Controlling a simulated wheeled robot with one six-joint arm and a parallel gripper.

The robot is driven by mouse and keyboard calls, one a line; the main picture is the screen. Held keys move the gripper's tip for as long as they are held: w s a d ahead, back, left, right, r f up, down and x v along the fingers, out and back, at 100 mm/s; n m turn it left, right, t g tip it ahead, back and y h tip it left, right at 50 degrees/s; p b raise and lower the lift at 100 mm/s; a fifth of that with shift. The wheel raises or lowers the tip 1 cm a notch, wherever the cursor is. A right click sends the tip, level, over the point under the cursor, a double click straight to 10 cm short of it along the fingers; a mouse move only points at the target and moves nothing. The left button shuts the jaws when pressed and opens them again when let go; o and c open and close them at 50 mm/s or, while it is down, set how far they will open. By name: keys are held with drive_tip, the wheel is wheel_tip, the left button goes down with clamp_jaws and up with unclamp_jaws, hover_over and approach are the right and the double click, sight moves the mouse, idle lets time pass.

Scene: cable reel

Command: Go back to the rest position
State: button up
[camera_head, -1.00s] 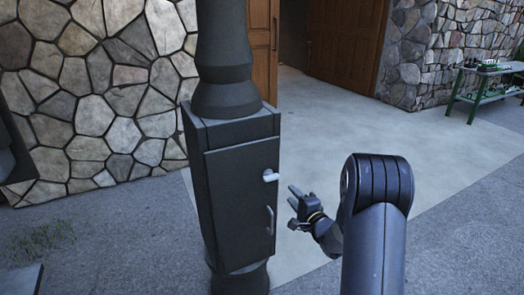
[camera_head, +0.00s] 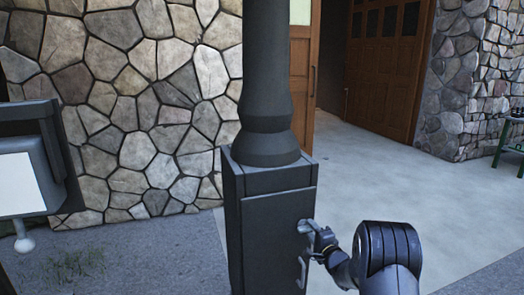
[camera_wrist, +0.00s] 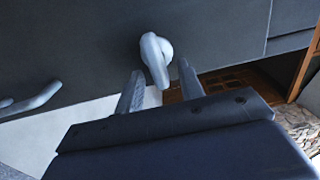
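A dark grey cabinet (camera_head: 262,235) is built into a post, with a closed-looking door on its front. A light grey latch lever (camera_head: 304,226) sits on the door, above a bar handle (camera_head: 301,272). My gripper (camera_head: 318,240) is at the latch and partly overlaps it in the head view. In the wrist view, the two fingers of my gripper (camera_wrist: 160,87) stand apart, with the latch lever's tip (camera_wrist: 156,58) between and just beyond them. Gaps show on both sides, so the fingers do not grip it. The handle (camera_wrist: 32,103) lies to the left there.
A stone wall (camera_head: 140,110) stands behind the post. A dark box with a white panel (camera_head: 17,184) is at the left. A wooden door (camera_head: 390,70) and a green table (camera_head: 508,140) are at the back right. Pale paving (camera_head: 440,190) right of the cabinet is clear.

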drive_tip(key=shift+s, duration=0.1)
drive_tip(key=b+v, duration=0.1)
drive_tip(key=v, duration=1)
drive_tip(key=p+x, duration=0.1)
drive_tip(key=x, duration=1)
drive_tip(key=n, duration=0.2)
drive_tip(key=n+b, duration=0.1)
drive_tip(key=n, duration=0.2)
drive_tip(key=shift+a+r+n+b, duration=0.1)
drive_tip(key=shift+r+n+b, duration=0.2)
drive_tip(key=shift+r+b, duration=0.1)
